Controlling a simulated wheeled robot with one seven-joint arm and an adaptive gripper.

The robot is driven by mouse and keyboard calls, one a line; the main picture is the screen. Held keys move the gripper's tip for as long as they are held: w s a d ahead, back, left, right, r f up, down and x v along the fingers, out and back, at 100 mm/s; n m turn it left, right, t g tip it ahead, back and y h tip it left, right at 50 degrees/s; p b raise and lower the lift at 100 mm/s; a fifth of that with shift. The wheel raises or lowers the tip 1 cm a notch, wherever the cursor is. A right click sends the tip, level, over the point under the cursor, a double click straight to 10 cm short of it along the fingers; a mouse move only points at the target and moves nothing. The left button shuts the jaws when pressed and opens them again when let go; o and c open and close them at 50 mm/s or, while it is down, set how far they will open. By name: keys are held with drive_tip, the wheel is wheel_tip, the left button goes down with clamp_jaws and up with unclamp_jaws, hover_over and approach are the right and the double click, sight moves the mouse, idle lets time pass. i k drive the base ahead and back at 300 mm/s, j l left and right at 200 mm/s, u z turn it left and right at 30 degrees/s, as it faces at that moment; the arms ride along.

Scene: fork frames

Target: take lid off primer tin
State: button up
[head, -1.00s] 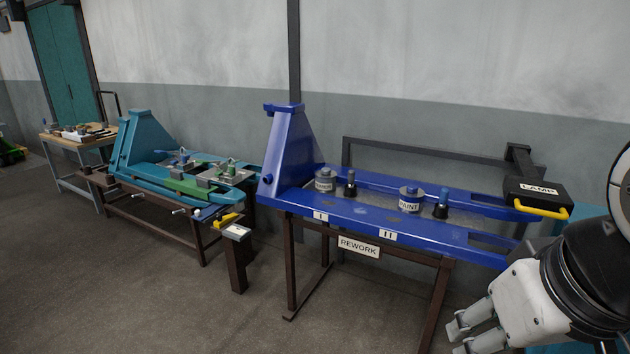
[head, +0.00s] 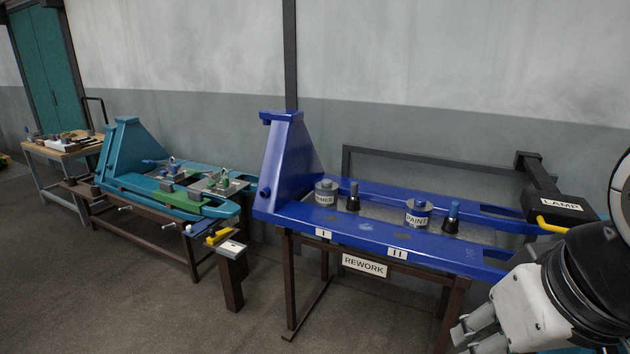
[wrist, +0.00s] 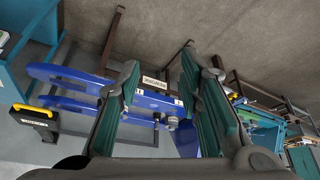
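The primer tin (head: 327,192) is a grey tin with a grey lid and a partly readable label. It stands upright near the left end of the blue rework frame (head: 460,258), by the mark I. A second tin labelled PAINT (head: 418,213), with a blue band on its lid, stands by the mark II. My gripper (head: 460,340) is at the lower right of the head view, well apart from both tins. In the wrist view my gripper (wrist: 160,75) has its two fingers spread wide with nothing between them.
A black LAMP box (head: 562,208) with a yellow handle is at the right. A teal frame (head: 150,195) with clamps stands at the left. The floor in front is open.

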sight(326, 184)
drive_tip(key=i+j+z, duration=0.1)
drive_tip(key=i+j, duration=0.4)
drive_tip(key=i+j+z, duration=0.1)
drive_tip(key=i+j, duration=0.45)
drive_tip(key=i+j+z, duration=0.15)
drive_tip(key=i+j, duration=0.45)
drive_tip(key=i+j+z, duration=0.1)
drive_tip(key=i+j, duration=0.5)
drive_tip(key=i+j+z, duration=0.1)
drive_tip(key=i+j, duration=0.4)
drive_tip(key=j, duration=0.2)
